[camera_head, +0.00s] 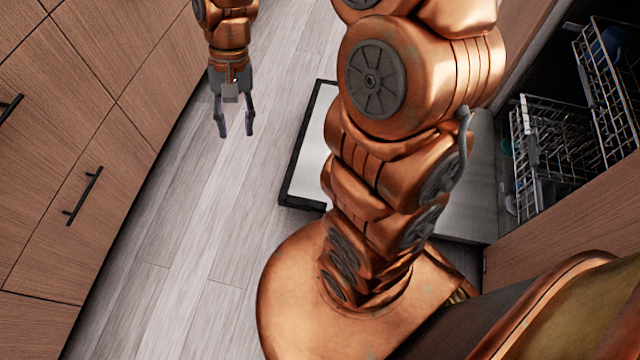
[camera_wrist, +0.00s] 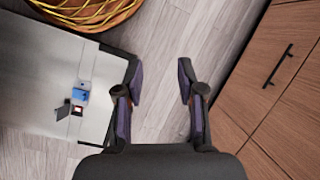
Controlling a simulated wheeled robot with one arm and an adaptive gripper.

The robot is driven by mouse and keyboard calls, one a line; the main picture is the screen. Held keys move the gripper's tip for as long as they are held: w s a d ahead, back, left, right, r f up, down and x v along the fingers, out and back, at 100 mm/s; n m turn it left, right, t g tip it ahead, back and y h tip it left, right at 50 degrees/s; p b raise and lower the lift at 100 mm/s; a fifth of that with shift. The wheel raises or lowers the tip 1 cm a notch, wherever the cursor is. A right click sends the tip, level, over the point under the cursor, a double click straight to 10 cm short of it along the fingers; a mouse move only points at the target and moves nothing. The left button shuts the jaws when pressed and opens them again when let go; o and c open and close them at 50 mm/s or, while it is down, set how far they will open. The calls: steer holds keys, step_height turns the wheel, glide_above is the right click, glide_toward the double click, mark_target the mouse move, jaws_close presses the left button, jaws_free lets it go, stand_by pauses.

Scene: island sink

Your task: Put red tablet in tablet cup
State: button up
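My gripper (camera_head: 235,133) hangs over the wooden floor, left of the lowered dishwasher door (camera_head: 312,160) in the head view. Its two fingers are apart with only floor between them; the wrist view shows the same open, empty gripper (camera_wrist: 160,73). In the wrist view, small items sit on the door (camera_wrist: 35,75), left of the fingers. One is a blue block (camera_wrist: 81,96). Beside it is a small red patch (camera_wrist: 77,109), seemingly the red tablet, next to a tilted grey flap (camera_wrist: 63,110). The flap may belong to the tablet cup. Whether the red piece is inside a cup I cannot tell.
Wooden cabinets with black handles (camera_head: 82,196) line the left in the head view. The open dishwasher with wire racks (camera_head: 550,140) is at right. My arm hides much of the door. The floor strip (camera_head: 190,250) between cabinets and door is clear.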

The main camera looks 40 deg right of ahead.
steer(key=s+d+r+n+h, duration=0.1)
steer(key=s+n, duration=0.1)
steer(key=s, duration=0.9)
steer(key=s+d+n+g+h, duration=0.1)
steer(key=s+d+n+h, duration=0.1)
steer(key=s, duration=0.8)
steer(key=shift+s+r+n, duration=0.35)
steer(key=shift+n, duration=0.25)
steer(key=shift+d, duration=0.15)
